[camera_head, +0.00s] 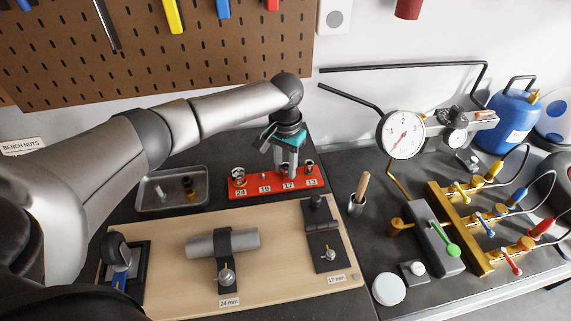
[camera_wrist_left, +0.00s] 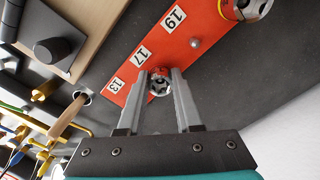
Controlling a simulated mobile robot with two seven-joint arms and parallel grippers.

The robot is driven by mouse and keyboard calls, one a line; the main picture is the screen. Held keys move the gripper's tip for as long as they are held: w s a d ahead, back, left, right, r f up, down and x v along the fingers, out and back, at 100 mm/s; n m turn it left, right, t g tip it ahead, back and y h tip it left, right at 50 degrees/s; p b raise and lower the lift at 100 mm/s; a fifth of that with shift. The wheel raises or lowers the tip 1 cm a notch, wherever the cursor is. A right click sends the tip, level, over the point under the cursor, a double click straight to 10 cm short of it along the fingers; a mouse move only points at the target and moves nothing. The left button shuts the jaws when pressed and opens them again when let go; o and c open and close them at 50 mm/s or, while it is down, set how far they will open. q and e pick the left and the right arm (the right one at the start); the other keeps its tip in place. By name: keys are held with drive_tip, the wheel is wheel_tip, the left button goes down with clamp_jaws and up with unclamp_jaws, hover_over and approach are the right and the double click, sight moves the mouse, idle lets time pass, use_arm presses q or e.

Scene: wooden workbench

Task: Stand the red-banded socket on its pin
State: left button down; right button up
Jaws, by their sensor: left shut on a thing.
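My left gripper (camera_head: 286,172) is shut on a small metal socket (camera_wrist_left: 160,86), which shows end-on between the fingertips in the wrist view. A little red shows at its edge, but I cannot clearly tell the band from the red rail (camera_wrist_left: 208,32). The gripper points down over the 17 place of the rail (camera_head: 275,186). The socket appears upright; whether it is fully down on its pin is hidden. The bare 19 pin (camera_wrist_left: 195,43) stands beside it. A larger socket (camera_head: 238,175) stands at 24, another socket (camera_head: 310,167) at 13. My right gripper is out of view.
A grey tray (camera_head: 146,205) with small parts lies left of the rail. In front is a wooden board (camera_head: 180,290) with a clamped cylinder (camera_head: 205,245). A cup with a wooden-handled tool (camera_head: 356,207), a gauge (camera_head: 404,135) and brass valves (camera_head: 468,235) stand right.

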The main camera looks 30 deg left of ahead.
use_arm(q)
drive_tip(key=c, duration=0.5)
unclamp_jaws()
wheel_tip(320, 180, up, 15)
drive_tip(key=shift+r+p, duration=0.1)
drive_tip(key=shift+p, duration=0.5)
